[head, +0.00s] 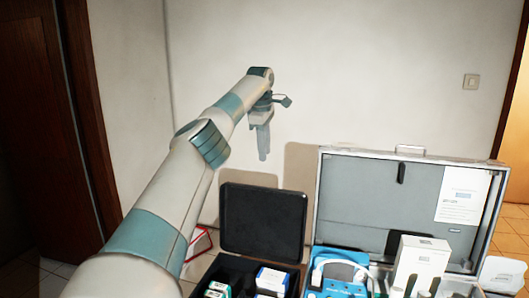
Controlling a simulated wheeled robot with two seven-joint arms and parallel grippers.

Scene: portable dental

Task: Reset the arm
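My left arm reaches in from the lower left, and its gripper (262,148) hangs down in the air in front of the white wall. It is above and behind the open black case (262,222) and touches nothing that I can see. Its fingers overlap in this view, so I cannot tell whether they are open or shut. No held object shows. My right gripper is not in view.
A large open silver case (398,180) stands at right with its lid up. It holds a blue device (338,272) and a white box (420,262). Small boxes (272,280) lie in the black case. A dark door (40,120) is at left.

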